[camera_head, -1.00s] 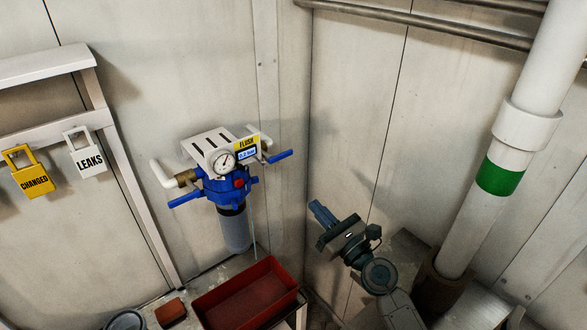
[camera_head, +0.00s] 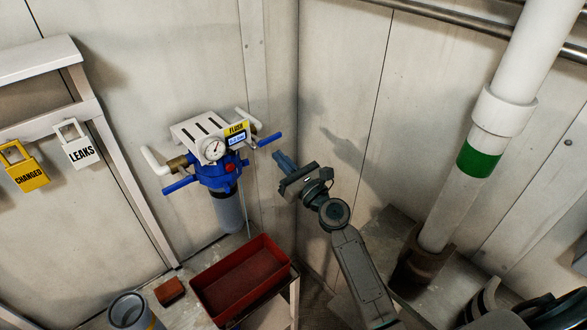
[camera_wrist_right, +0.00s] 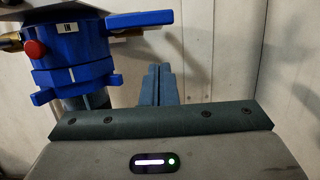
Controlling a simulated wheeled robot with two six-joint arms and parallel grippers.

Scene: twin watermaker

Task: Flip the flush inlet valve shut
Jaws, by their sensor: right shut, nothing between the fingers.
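The blue filter head (camera_head: 215,175) of the flush unit is on the wall, with a clear bowl (camera_head: 229,213) below. One blue lever (camera_head: 270,139) sticks out on its right side, another (camera_head: 181,184) on its left. In the right wrist view, a blue lever (camera_wrist_right: 140,19) points right above a blue body (camera_wrist_right: 72,60) with a small label that seems to read "IN". My right gripper (camera_head: 279,158) is shut and empty, just below and right of the right lever, apparently apart from it. Its fingertips (camera_wrist_right: 158,75) also show in the wrist view. My left gripper is out of view.
A red tray (camera_head: 240,285) stands below the filter. A brick-red block (camera_head: 170,291) and a grey cup (camera_head: 130,312) are left of it. Padlock tags (camera_head: 80,150) hang at the left. A white pipe with a green band (camera_head: 480,158) stands at the right.

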